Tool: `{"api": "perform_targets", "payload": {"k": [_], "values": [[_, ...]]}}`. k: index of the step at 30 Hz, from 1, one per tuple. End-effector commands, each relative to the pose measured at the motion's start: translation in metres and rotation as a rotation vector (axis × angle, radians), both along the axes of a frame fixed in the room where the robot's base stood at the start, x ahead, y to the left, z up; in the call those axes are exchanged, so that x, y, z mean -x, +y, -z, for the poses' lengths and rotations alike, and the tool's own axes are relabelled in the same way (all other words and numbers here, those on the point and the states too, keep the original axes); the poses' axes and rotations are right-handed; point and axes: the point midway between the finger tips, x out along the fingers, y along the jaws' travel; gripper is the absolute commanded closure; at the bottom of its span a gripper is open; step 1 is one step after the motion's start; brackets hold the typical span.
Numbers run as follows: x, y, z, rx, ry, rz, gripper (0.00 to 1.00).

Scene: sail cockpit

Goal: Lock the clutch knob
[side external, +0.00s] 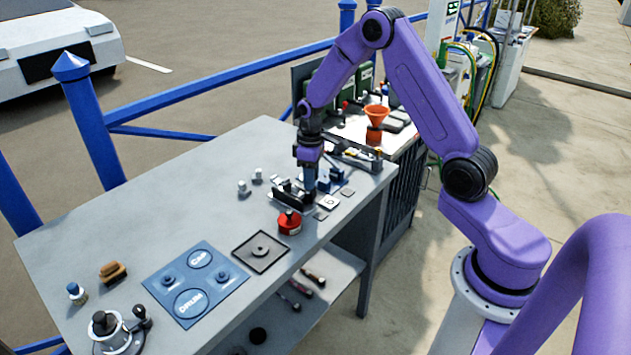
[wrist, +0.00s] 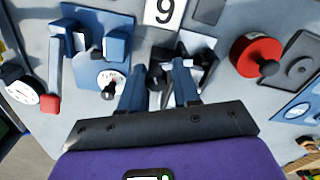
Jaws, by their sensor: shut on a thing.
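In the side external view my gripper (side external: 310,182) stands over a black fixture (side external: 290,194), and the knob is hidden behind the fingers. The black and grey fixture (wrist: 196,55) also shows behind the right finger in the wrist view.
A blue fixture (wrist: 92,38) with a small black knob on its plate is close left of the fingers. A red round part (side external: 289,222), a number card (side external: 328,202) and a dark square tray (side external: 261,252) lie nearby.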

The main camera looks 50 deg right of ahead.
Motion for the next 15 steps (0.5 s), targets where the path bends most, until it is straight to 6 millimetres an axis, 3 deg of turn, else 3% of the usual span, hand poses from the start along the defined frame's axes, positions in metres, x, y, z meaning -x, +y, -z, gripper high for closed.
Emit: {"api": "perform_targets", "payload": {"k": [1, 9, 15], "values": [[0.002, -0.0087, 0.0079, 0.006, 0.002, 0.022, 0.93], [0.0029, -0.0083, 0.0082, 0.007, 0.004, 0.299, 0.93], [0.0031, -0.0085, 0.0084, 0.007, 0.004, 0.39, 0.93]]}}
